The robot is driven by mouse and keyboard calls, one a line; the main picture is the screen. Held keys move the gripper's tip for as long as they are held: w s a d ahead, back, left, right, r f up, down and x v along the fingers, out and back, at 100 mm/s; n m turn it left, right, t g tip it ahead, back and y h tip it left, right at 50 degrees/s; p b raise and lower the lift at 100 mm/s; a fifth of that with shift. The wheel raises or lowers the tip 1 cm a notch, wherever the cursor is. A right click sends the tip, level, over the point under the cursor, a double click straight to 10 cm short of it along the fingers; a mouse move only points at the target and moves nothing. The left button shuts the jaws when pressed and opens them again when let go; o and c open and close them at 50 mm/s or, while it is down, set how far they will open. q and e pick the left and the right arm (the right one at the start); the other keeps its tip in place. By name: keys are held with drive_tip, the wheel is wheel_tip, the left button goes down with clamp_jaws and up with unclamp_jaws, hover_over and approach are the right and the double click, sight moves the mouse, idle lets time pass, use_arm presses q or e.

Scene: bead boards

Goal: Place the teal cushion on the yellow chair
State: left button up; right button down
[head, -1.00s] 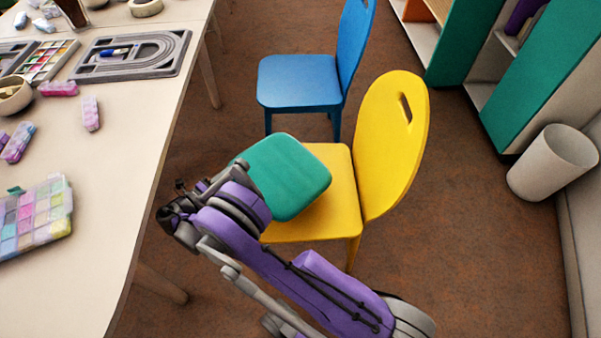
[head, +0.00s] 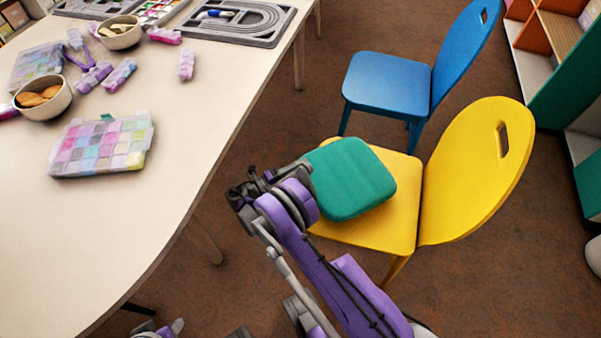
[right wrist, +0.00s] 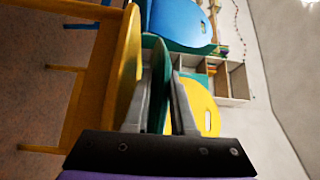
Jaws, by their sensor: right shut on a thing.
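The teal cushion (head: 350,178) is in my right gripper (right wrist: 160,105), whose two grey fingers close on its near edge. In the head view it lies over the left part of the yellow chair (head: 475,185), covering part of the seat. In the right wrist view the cushion (right wrist: 159,80) shows edge-on between the fingers, roughly parallel to the yellow seat, with a small gap between them. The head view hides the fingertips behind my purple wrist. A grey and purple part at the bottom left edge may be my left gripper (head: 160,328); its fingers are not clear.
A blue chair (head: 395,85) stands behind the yellow one. A pale table (head: 150,215) on the left carries a bead box (head: 103,146), bowls and a grey bead board (head: 240,20). Shelves (head: 565,95) stand at the back right. Brown floor is open right of the chair.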

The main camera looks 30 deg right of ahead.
drive_tip(key=shift+f+b, duration=0.45)
drive_tip(key=shift+f, duration=1.4)
drive_tip(key=c, duration=0.8)
unclamp_jaws()
drive_tip(key=shift+o, duration=0.2)
drive_tip(key=a+p, duration=0.2)
drive_tip(key=a, duration=1)
drive_tip(key=shift+s, duration=0.1)
